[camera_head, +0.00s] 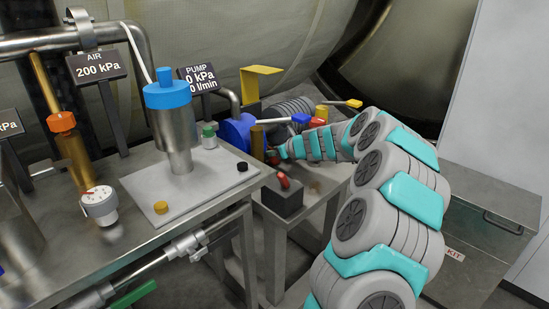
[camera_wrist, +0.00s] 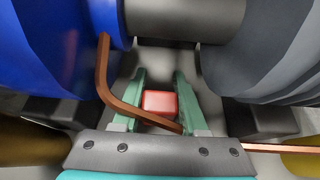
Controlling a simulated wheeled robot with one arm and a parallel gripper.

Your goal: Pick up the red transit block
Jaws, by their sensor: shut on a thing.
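The red transit block (camera_wrist: 160,103) is a small red block in the wrist view, between the two green fingers of my gripper (camera_wrist: 159,82). The fingers are shut on its left and right sides. It lies low between a blue rounded housing (camera_wrist: 50,50) on the left and a grey ribbed body (camera_wrist: 285,55) on the right. In the head view my gripper (camera_head: 281,152) reaches left into the pump area beside the blue housing (camera_head: 236,133). The block cannot be made out clearly there. Whether it is clear of its seat cannot be told.
A bent copper-coloured rod (camera_wrist: 118,100) passes close to the fingers and block. The steel bench (camera_head: 120,215) with a blue-capped cylinder (camera_head: 168,95) is at left; a metal kit chest (camera_head: 490,190) is at right.

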